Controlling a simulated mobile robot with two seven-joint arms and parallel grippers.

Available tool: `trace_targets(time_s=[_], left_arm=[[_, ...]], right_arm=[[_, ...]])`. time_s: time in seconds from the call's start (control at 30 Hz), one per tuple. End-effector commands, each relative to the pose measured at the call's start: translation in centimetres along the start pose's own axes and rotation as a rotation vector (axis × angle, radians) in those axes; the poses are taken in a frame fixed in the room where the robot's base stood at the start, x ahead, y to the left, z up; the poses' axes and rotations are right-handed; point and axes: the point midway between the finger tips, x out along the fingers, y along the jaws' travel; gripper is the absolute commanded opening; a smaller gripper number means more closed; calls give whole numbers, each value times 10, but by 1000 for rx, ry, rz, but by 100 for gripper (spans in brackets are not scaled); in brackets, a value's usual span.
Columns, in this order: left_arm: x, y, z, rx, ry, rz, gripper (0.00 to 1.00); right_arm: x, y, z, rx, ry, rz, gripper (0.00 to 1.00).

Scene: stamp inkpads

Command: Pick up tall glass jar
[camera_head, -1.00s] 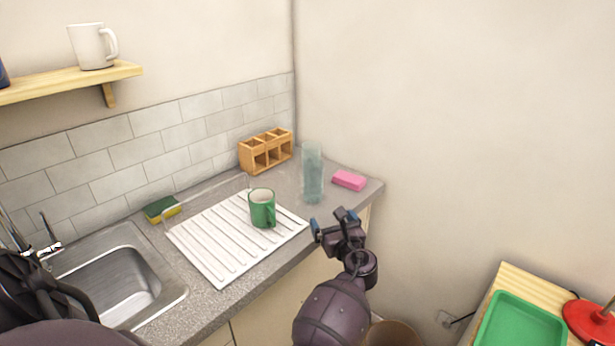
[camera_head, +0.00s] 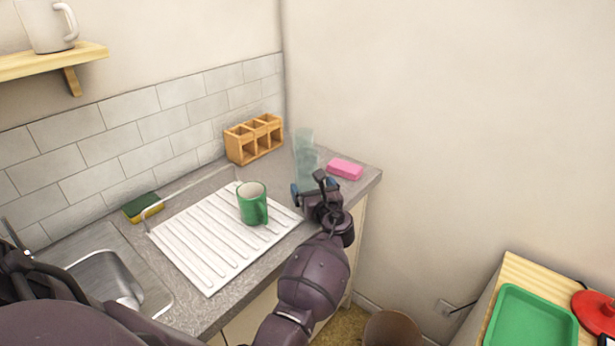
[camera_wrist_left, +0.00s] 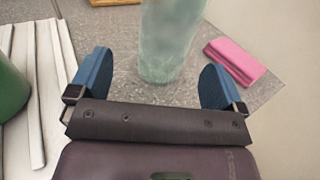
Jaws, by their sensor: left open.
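The tall glass jar (camera_head: 304,150) is pale, greenish and see-through, and stands upright on the grey counter near the corner. My left gripper (camera_head: 313,187) is open and just in front of the jar, hiding its lower part in the head view. In the left wrist view, the jar (camera_wrist_left: 170,42) stands between and a little beyond the two blue fingertips of the gripper (camera_wrist_left: 157,72). Its top is cut off there. The fingers look apart from the glass. My right gripper is not in view.
A green mug (camera_head: 251,204) stands on the white drainboard (camera_head: 205,250), left of the gripper. A pink sponge (camera_head: 345,169) lies close to the jar's right. A wooden holder (camera_head: 254,139) stands behind left. The counter edge is at the right, by the wall.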

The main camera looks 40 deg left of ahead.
Motion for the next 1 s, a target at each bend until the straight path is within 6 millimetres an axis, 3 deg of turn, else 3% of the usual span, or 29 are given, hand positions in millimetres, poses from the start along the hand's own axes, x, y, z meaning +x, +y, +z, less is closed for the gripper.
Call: trace_targets(time_s=[0.13, 0.37, 0.5, 0.8, 0.87, 1.0], left_arm=[[8, -1, 0, -1, 0, 1, 96], [36, -8, -2, 1, 2, 1, 96], [50, -7, 0, 3, 1, -1, 96], [54, -7, 4, 0, 0, -1, 96], [54, -7, 4, 0, 0, -1, 90], [54, -7, 3, 0, 0, -1, 68]], right_arm=[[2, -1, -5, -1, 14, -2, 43], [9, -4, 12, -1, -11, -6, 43], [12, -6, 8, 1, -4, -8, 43], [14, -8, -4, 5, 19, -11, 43], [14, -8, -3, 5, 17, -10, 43], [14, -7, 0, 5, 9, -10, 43]])
